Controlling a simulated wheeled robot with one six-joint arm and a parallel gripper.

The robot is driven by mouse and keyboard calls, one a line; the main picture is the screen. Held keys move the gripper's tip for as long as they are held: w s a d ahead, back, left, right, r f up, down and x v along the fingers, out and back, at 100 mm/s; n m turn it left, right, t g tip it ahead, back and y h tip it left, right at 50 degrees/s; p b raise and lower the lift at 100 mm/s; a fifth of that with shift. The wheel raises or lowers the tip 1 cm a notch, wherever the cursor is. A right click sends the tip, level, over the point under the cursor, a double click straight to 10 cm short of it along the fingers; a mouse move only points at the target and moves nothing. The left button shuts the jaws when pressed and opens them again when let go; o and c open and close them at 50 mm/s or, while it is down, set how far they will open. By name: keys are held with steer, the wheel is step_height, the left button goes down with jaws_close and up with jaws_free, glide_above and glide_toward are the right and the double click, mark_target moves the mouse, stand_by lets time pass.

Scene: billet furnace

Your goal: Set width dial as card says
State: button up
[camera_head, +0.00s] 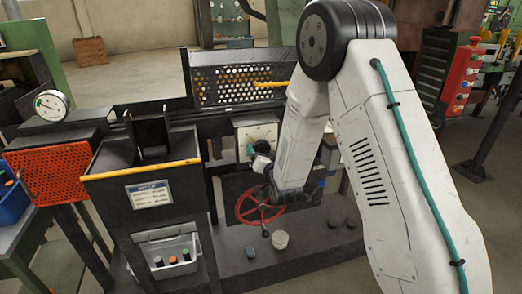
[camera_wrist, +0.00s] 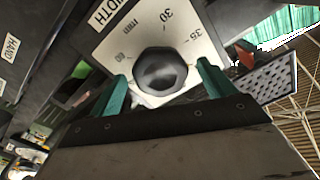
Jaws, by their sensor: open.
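The width dial is a black faceted knob (camera_wrist: 161,72) on a white scale plate (camera_wrist: 205,42), under a label reading WIDTH (camera_wrist: 110,14). The marks 30, 35 and mm are readable; another number at the left is unclear. I cannot make out the knob's pointer. My gripper (camera_wrist: 162,68) is open, with one green finger on each side of the knob; contact cannot be told. In the head view the scale plate (camera_head: 265,131) is partly hidden by my gripper (camera_head: 250,150). The set-up card (camera_head: 149,194) hangs on the dark stand at the left; its lines are too small to read.
A red handwheel (camera_head: 250,206) is below the dial, close to my wrist. A perforated guard (camera_head: 235,85) and a yellow bar are above. A label reading HAND (camera_wrist: 10,50) shows at the left in the wrist view. A grey bin (camera_head: 165,257) sits below the card.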

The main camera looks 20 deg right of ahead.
steer(key=shift+w, duration=1.3)
steer(key=c, duration=1)
